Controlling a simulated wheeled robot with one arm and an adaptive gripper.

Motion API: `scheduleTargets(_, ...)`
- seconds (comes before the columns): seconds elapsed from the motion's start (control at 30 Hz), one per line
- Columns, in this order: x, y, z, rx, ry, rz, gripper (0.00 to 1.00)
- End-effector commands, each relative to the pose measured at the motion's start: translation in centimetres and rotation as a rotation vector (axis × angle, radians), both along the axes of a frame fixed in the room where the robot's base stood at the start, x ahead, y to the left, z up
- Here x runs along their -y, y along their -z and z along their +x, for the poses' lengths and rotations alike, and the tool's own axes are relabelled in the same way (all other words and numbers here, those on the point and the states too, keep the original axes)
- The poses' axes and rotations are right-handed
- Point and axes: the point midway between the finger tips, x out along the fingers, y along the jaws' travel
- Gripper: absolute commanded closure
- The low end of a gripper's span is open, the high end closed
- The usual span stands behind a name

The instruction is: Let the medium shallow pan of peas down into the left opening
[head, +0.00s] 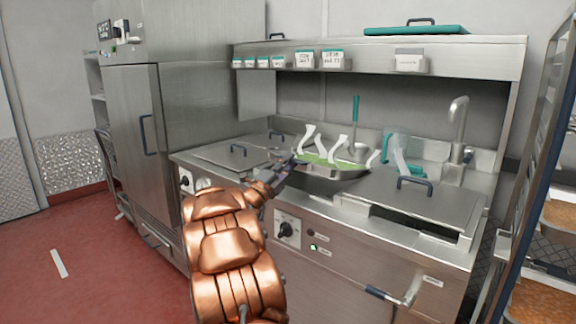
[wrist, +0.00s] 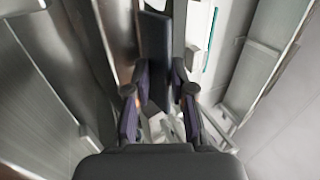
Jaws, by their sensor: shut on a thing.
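The shallow metal pan (head: 338,184) is above the middle of the steel kettle counter. Green peas (head: 322,161) show inside it, with white curled strips, perhaps steam, above them. My gripper (head: 284,170) is at the pan's left side, shut on its handle. In the wrist view, a dark flat bar (wrist: 155,48), apparently the handle, stands between the fingers of my gripper (wrist: 160,92). The left lid (head: 228,154) lies on the counter to the left of the pan. The left opening is not clearly visible; I cannot tell how the pan lines up with it.
The right lid (head: 418,196) lies on the counter, with a dark gap along its front. A tap (head: 458,125) and a teal-handled tool (head: 356,112) stand behind. An overhead shelf (head: 380,58) spans the back. A tray rack (head: 545,180) stands at the right.

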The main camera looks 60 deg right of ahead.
Motion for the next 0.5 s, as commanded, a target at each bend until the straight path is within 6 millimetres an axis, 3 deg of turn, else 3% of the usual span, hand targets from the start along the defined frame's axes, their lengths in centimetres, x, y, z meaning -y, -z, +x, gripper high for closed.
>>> scheduleTargets(0.5,-0.07,0.74,-0.01,-0.005,0.001,-0.032,1.00)
